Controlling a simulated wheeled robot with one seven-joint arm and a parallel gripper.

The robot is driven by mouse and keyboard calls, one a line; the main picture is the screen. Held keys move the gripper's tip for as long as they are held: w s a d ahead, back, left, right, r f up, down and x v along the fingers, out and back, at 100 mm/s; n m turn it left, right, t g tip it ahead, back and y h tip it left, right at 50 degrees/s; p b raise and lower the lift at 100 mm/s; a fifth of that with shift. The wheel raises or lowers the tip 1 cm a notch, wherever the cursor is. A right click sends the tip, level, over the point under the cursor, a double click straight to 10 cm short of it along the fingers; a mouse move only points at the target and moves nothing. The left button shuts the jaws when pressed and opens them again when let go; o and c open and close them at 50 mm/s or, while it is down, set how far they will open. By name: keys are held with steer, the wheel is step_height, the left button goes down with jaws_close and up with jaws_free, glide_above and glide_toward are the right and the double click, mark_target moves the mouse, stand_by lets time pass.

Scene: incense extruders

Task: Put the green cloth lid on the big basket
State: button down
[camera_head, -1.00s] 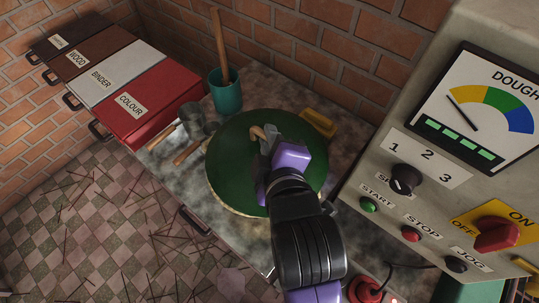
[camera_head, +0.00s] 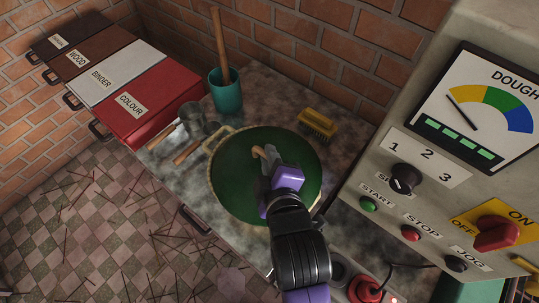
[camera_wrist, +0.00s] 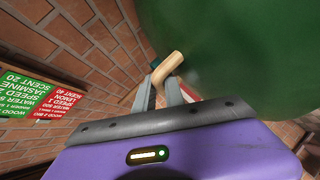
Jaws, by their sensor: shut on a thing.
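The round green cloth lid (camera_head: 235,185) lies over the top of the big basket, covering its opening. A pale woven handle and rim of the basket (camera_head: 216,136) show at the upper left edge of the lid; the rest of the basket is hidden beneath it. My gripper (camera_head: 268,160) is shut on the lid's tan curved handle (camera_head: 258,152). In the wrist view my gripper (camera_wrist: 163,92) has its fingers on the handle (camera_wrist: 168,68), with the green lid (camera_wrist: 240,50) filling the upper right. Whether the lid touches the rim all round cannot be told.
A yellow brush (camera_head: 316,124) lies behind the basket on the worktop (camera_head: 275,92). The control panel (camera_head: 430,190) rises close on the right.

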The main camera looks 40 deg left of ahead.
steer(key=c, duration=1.4)
jaws_free()
steer(key=shift+r, duration=0.15)
steer(key=v, duration=1.2)
steer(key=shift+b, duration=0.45)
